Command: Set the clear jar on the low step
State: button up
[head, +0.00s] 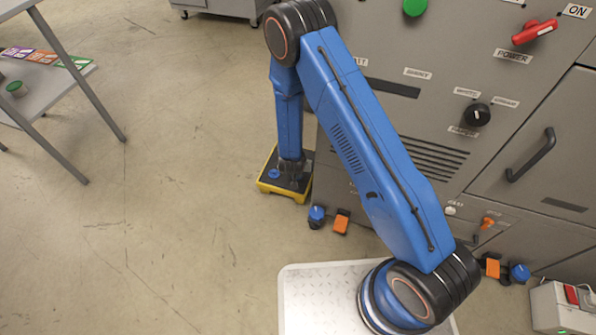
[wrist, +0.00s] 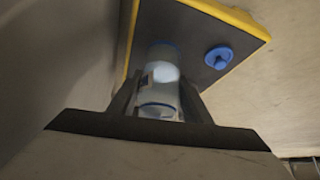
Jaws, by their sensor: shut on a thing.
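The low step (head: 268,187) has a dark top and a yellow edge and stands on the floor against the grey machine. It also shows in the wrist view (wrist: 200,25). My gripper (head: 292,178) points down over the step. In the wrist view my gripper (wrist: 158,98) is shut on the clear jar (wrist: 161,75), a pale see-through cylinder with blue at its far end and a small label. The jar lies in front of the dark top there; I cannot tell whether it touches it. In the head view the arm and gripper hide the jar.
A blue knob-like piece (head: 274,173) sits on the step beside the jar, also in the wrist view (wrist: 219,56). The machine front (head: 390,120) rises close on the right. Blue and orange casters or feet (head: 341,222) stand nearby. Open floor (head: 170,180) lies left.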

notch_tip(320, 180, down, 2)
jog(key=shift+f, duration=0.2)
jog(key=shift+s+d+f, duration=0.1)
jog(key=shift+d+f, duration=0.05)
jog(key=shift+f, duration=0.1)
jog(key=shift+f, duration=0.1)
jog(key=o, duration=1.2)
jog(key=shift+c, duration=0.2)
jog(key=v, duration=1.2)
